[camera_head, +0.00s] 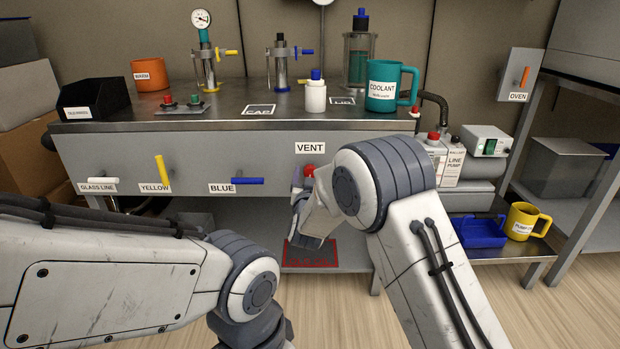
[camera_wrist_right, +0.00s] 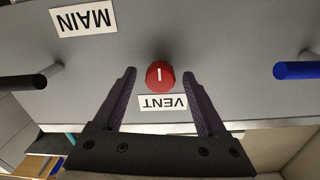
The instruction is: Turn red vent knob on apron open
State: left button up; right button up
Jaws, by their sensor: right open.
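The red vent knob (camera_wrist_right: 160,76) shows in the right wrist view on the grey apron panel, with a short white mark that looks vertical there. The VENT label (camera_wrist_right: 163,103) sits beside it, upside down in that view. My right gripper (camera_wrist_right: 159,80) is open, its dark fingers on either side of the knob with a gap to each; I cannot tell how deep they reach. In the head view the knob (camera_head: 309,170) shows partly beside my right wrist, below the VENT label (camera_head: 310,147). My left arm shows at lower left; its fingers are out of view.
A teal COOLANT mug (camera_head: 382,88) and a white bottle (camera_head: 316,96) stand on the bench above. A MAIN label (camera_wrist_right: 84,18) is near the knob.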

jog(key=shift+c, duration=0.3)
grip_shut()
jog(key=shift+r+n+p, duration=0.15)
jog(key=shift+n+p, duration=1.25)
jog(key=shift+p, duration=0.15)
jog(key=n+p, duration=0.4)
jog(key=n, duration=0.1)
jog(key=n+p, duration=0.3)
jog(key=n, duration=0.2)
jog(key=n+p, duration=0.2)
jog(key=n, duration=0.2)
jog(key=shift+f+y+p, duration=0.2)
jog(key=shift+y+p, duration=0.1)
jog(key=shift+n, duration=0.3)
jog(key=shift+o, duration=0.3)
grip_release()
